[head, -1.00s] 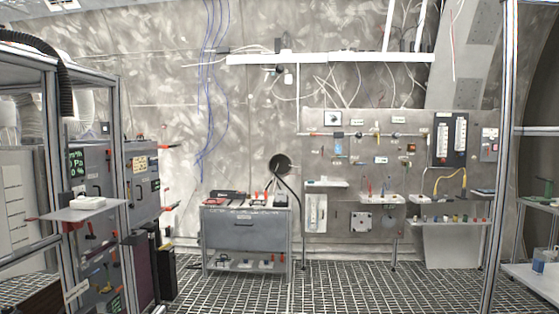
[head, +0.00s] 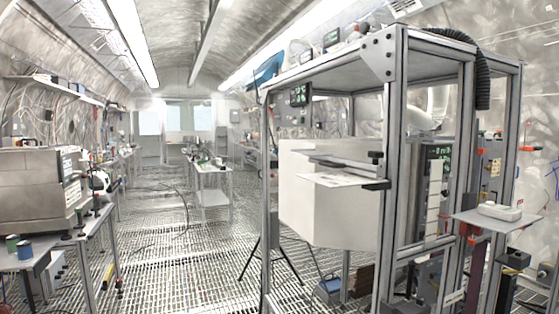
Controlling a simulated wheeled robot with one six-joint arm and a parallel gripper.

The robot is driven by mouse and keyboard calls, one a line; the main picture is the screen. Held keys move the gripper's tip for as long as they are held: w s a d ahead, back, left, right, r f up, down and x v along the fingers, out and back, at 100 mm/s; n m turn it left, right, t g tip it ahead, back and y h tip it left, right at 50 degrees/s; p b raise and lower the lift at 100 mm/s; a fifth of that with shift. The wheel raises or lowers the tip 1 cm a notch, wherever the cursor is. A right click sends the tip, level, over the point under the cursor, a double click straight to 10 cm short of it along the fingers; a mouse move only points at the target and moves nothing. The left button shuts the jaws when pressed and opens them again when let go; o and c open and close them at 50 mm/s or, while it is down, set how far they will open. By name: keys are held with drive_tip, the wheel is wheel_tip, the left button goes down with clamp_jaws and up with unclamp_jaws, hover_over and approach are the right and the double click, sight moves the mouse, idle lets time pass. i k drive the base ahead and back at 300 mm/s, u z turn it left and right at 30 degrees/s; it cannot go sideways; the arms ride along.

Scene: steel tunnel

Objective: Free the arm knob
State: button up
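My gripper is not in the head view. No part can be surely told as the arm knob. A small black knob-like part (head: 375,157) stands at the right end of a flat grey bracket on the aluminium frame rack (head: 393,200). A black clamp-like piece (head: 377,184) sits just below it, at the end of a thin white plate (head: 335,180). Whether either one is tight or loose cannot be told.
A steel machine (head: 35,190) stands on a bench at left. A long table (head: 213,172) stands mid-tunnel. A black tripod (head: 272,250) stands beside the rack. A small shelf (head: 497,221) juts out at right. Open grating floor (head: 170,240) runs down the tunnel.

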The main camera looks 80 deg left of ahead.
sight(375, 155)
drive_tip(key=u, duration=1.1)
drive_tip(key=k, duration=0.4)
drive_tip(key=u, duration=0.7)
drive_tip(key=i, duration=0.35)
drive_tip(key=z, duration=0.05)
